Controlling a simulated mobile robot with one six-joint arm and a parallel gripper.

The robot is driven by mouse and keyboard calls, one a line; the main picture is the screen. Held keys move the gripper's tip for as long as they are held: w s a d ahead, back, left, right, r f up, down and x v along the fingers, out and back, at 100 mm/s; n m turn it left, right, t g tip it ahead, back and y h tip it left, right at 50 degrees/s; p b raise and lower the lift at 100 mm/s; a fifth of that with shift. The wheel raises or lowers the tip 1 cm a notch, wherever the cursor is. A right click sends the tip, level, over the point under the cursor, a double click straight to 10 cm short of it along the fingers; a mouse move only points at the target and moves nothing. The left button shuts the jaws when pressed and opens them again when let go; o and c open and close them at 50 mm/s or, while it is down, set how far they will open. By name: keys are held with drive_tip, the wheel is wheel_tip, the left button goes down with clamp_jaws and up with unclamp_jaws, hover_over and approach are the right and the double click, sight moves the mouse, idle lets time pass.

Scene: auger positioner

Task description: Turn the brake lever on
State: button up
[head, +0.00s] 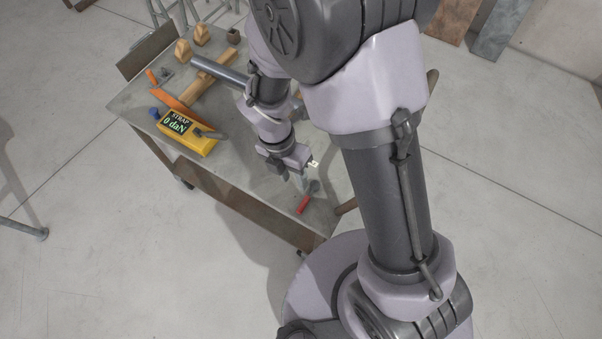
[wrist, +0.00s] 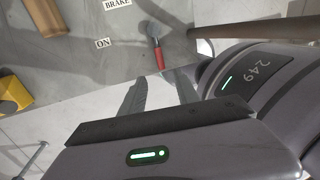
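The brake lever has a red handle (wrist: 158,57) and a grey pivot (wrist: 149,29). It lies near the table's front corner, where its red handle also shows in the head view (head: 303,204). In the wrist view the "ON" label (wrist: 103,43) is left of the lever, with the "BRAKE" label (wrist: 117,3) above it. My gripper (wrist: 160,78) is open, its two fingers apart. The end of the red handle shows near the gap between the fingertips; I cannot tell whether they touch. In the head view my gripper (head: 302,182) is just above the lever.
The grey table (head: 240,185) carries a yellow strap meter (head: 188,132) reading 0 daN, an orange piece (head: 182,110) and wooden blocks (head: 183,50) toward the far left. A brown rail or pipe (wrist: 240,24) runs right of the lever. Floor lies beyond the edge.

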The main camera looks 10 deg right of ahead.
sight(303, 203)
drive_tip(key=f+b, duration=0.2)
drive_tip(key=f, duration=0.2)
drive_tip(key=s+d+f+b, duration=0.1)
drive_tip(key=f+b, duration=0.1)
drive_tip(key=f, duration=0.2)
drive_tip(key=d+f+b, duration=0.1)
drive_tip(key=f, duration=0.4)
drive_tip(key=shift+s+b, duration=0.2)
drive_tip(key=shift+b, duration=0.2)
drive_tip(key=shift+c, duration=0.2)
clamp_jaws()
